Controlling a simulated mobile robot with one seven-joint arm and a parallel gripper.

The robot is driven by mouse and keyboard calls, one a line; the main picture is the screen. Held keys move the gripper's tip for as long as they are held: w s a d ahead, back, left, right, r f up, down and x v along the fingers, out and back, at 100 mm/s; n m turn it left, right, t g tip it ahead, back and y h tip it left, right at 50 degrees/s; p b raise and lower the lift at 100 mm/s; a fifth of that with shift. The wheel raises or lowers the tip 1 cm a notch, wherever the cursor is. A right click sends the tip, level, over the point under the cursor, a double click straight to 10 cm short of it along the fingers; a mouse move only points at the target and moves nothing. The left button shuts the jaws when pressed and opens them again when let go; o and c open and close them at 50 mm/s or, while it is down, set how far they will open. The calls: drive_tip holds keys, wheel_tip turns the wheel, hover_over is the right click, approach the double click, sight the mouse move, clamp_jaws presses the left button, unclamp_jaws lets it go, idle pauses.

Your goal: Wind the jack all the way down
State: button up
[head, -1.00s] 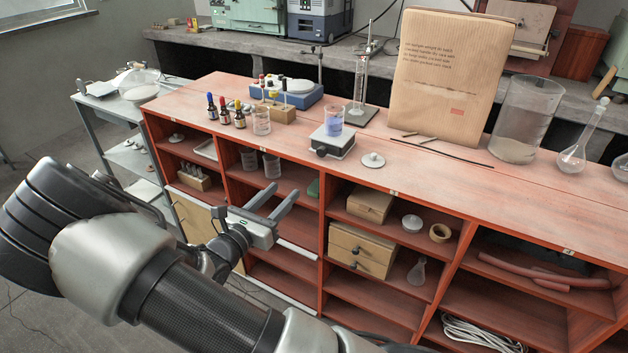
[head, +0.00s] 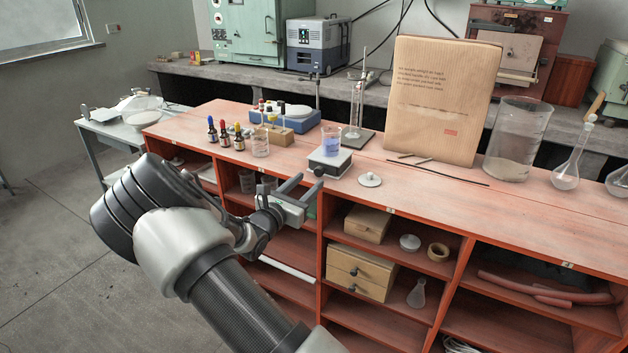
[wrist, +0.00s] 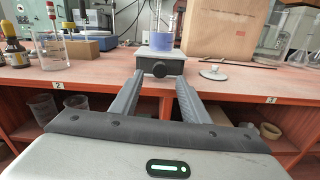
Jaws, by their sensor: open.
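The jack (head: 331,164) is a low grey block with a pale top, near the front edge of the red bench. It carries a beaker of blue liquid (head: 331,142). Its dark round knob (head: 319,171) faces the front. In the wrist view the jack (wrist: 146,67) and its knob (wrist: 159,70) lie straight ahead, beyond and between the fingertips. My gripper (head: 307,181) is open and empty, in front of the bench edge and short of the knob; its two fingers also show in the wrist view (wrist: 160,78). The jack's inner linkage is not visible.
A white lid-like disc (head: 369,180) lies right of the jack. Dropper bottles (head: 225,135), an empty beaker (head: 260,145) and a wooden block (head: 272,135) stand left. A tall cardboard package (head: 440,105) and glass vessel (head: 515,140) stand right. Shelves open below the bench top.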

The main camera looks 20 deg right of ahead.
sight(318, 173)
drive_tip(key=shift+x, duration=2.25)
drive_tip(key=shift+c, duration=0.3)
drive_tip(key=c, duration=1)
drive_tip(key=shift+r+n+p, duration=0.25)
drive_tip(key=shift+n+p, duration=0.15)
drive_tip(key=shift+p, duration=0.15)
drive_tip(key=shift+n+p, duration=0.5)
drive_tip(key=shift+p, duration=0.1)
drive_tip(key=shift+n+p, duration=0.4)
drive_tip(key=shift+f+n, duration=0.3)
